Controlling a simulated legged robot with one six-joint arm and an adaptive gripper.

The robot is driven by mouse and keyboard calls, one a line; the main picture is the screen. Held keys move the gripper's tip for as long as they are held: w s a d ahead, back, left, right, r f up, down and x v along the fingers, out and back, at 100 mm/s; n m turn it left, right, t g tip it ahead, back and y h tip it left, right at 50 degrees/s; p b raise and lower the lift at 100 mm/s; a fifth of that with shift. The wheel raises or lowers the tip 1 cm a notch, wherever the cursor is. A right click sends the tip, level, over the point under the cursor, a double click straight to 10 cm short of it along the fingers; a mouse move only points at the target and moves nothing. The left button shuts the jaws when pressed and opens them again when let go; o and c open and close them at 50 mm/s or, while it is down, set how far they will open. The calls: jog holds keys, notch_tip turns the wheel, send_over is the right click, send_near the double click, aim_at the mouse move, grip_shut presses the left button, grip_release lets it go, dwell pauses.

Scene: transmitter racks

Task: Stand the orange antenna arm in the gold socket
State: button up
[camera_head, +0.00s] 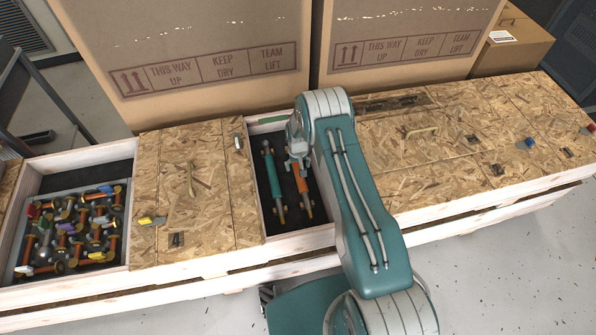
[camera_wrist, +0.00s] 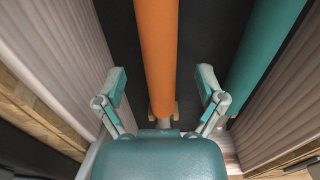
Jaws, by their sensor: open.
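The orange antenna arm (camera_head: 302,185) lies in the open dark-lined compartment of the crate, beside a teal rod (camera_head: 272,175). My gripper (camera_head: 297,163) is over the far part of the orange arm and partly hides it. In the wrist view my gripper (camera_wrist: 162,80) is open, with one finger on each side of the orange arm (camera_wrist: 157,45); I cannot tell whether they touch it. The teal rod (camera_wrist: 262,60) is to the right there. I cannot single out the gold socket; several gold-coloured round pieces show in the left bin.
The left open bin (camera_head: 20,215) holds a tray crowded with coloured pieces. Wooden lids (camera_head: 195,190) with handles and latches flank the open compartment. Large cardboard boxes (camera_head: 190,50) stand behind the crates. The compartment's pale walls (camera_wrist: 55,70) rise close on both sides of my gripper.

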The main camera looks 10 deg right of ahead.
jog(key=shift+f, duration=1.25)
grip_shut()
jog(key=shift+r, duration=0.1)
jog(key=s+r, duration=0.4)
jog(key=r, duration=0.9)
jog(key=s+r, duration=0.4)
jog(key=r, duration=0.9)
jog(key=shift+r, duration=0.15)
